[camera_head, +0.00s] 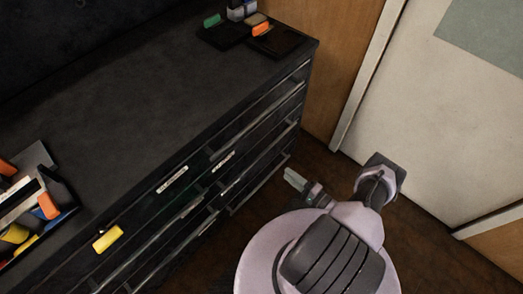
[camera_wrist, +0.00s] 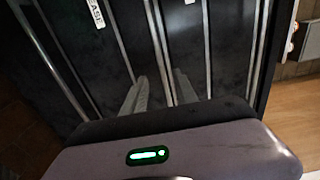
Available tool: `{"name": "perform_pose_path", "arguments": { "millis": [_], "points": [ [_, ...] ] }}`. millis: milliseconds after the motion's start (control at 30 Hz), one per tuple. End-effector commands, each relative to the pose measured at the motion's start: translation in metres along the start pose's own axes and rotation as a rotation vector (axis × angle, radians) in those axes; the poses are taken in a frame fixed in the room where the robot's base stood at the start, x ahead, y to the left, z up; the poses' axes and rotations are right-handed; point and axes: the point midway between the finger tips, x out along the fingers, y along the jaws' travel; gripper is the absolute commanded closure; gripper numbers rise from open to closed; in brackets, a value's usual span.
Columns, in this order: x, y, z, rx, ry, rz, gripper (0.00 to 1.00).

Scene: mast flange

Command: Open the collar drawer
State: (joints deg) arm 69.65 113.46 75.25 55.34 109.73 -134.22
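A black drawer cabinet (camera_head: 130,110) has several drawers with long grey bar handles in the head view. I cannot read which drawer is labelled collar. White labels sit on the fronts, one at the middle (camera_head: 172,180) and one further right (camera_head: 223,161). In the wrist view a label (camera_wrist: 96,13) ends in "EASE"; another is cut off at the top. My gripper (camera_head: 296,180) is in front of the right-hand drawers, apparently short of them. In the wrist view its two fingers (camera_wrist: 162,92) are apart, with handle bars (camera_wrist: 157,50) seen between them. Contact cannot be told.
A yellow tag (camera_head: 107,239) is on the left front. A tool tray (camera_head: 62,190) and a dark tray (camera_head: 285,42) stand on the top; its middle is clear. A wooden panel and a pale door (camera_head: 440,130) are at right. Brown floor lies between.

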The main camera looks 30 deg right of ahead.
Motion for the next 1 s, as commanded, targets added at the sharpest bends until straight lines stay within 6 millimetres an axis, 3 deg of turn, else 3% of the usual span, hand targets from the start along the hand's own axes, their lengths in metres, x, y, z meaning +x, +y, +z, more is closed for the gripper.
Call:
{"name": "perform_pose_path", "arguments": {
  "millis": [300, 500, 667, 900, 933, 1000],
  "points": [
    [0.097, 0.004, 0.004, 0.0, -0.012, 0.0, 0.65],
    [0.136, 0.003, 0.003, 0.001, -0.009, 0.001, 0.65],
    [0.149, 0.001, 0.002, 0.001, -0.007, 0.001, 0.65],
    [0.15, 0.0, 0.002, 0.002, -0.006, 0.001, 0.65],
    [0.15, 0.0, 0.002, 0.002, -0.006, 0.001, 0.67],
    [0.15, 0.0, 0.002, 0.002, -0.006, 0.001, 0.81]
  ]
}}
